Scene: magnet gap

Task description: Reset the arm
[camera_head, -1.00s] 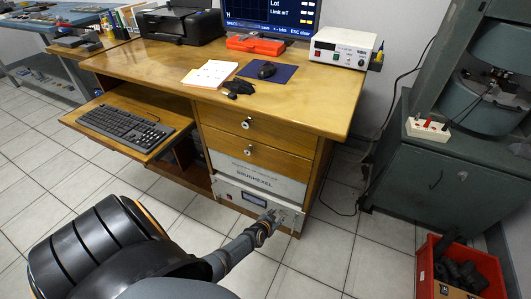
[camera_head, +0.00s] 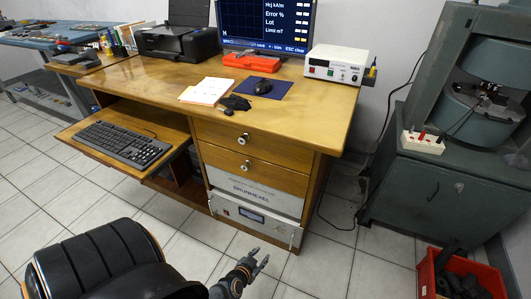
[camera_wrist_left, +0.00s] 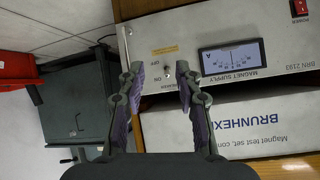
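My left gripper (camera_head: 259,260) is at the lower middle of the head view, in front of and below the desk's drawer column, apart from it. Its two fingers are spread with nothing between them. In the left wrist view the gripper (camera_wrist_left: 159,80) is also open and empty, its purple-padded fingers in front of the magnet supply panel (camera_wrist_left: 230,32). That silver panel has a dial meter, a small knob between the fingertips and a red switch (camera_wrist_left: 299,8). In the head view the magnet supply (camera_head: 246,214) sits at the bottom of the drawers. My right gripper is not in view.
The wooden desk (camera_head: 300,98) carries a red tool case, papers and a white meter box (camera_head: 334,66). A keyboard (camera_head: 120,143) lies on the pulled-out tray. A grey cabinet (camera_head: 435,195) and red crate (camera_head: 428,275) stand at right.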

